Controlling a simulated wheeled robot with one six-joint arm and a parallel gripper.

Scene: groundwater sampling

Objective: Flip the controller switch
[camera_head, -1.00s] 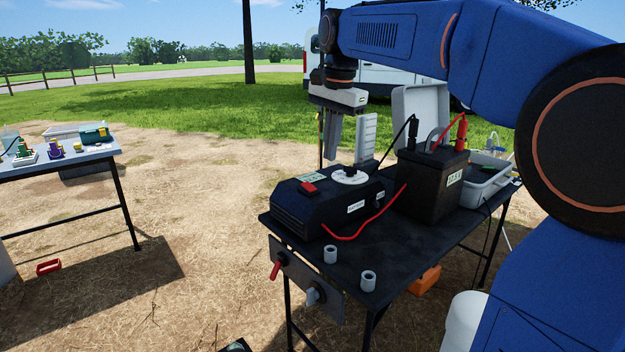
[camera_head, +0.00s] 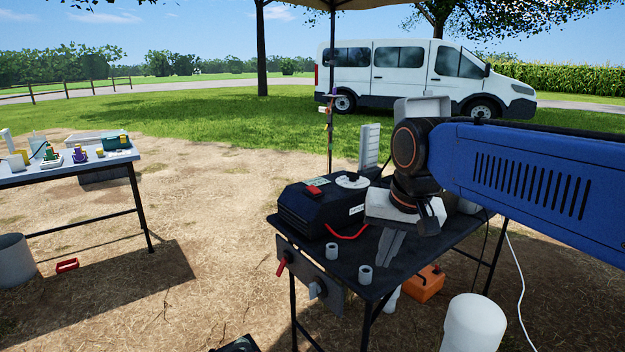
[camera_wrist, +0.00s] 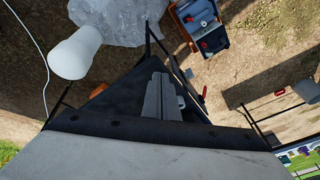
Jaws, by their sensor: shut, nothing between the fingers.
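The controller (camera_head: 305,214) is a black box on the dark table, with a red rocker switch (camera_head: 313,190) and a round white dial plate on top. Whether the switch is on or off is too small to tell. My gripper (camera_head: 384,260) is shut and empty, pointing down to the right of the controller and apart from its switch. In the wrist view my shut fingers (camera_wrist: 158,80) show over the table corner; the controller's switch does not show there.
Two grey cups (camera_head: 332,251) stand by the table's front edge. A red-handled valve (camera_head: 283,265) sits on the front panel. An orange box (camera_head: 424,284) lies below. A second table (camera_head: 70,170) stands left across open ground.

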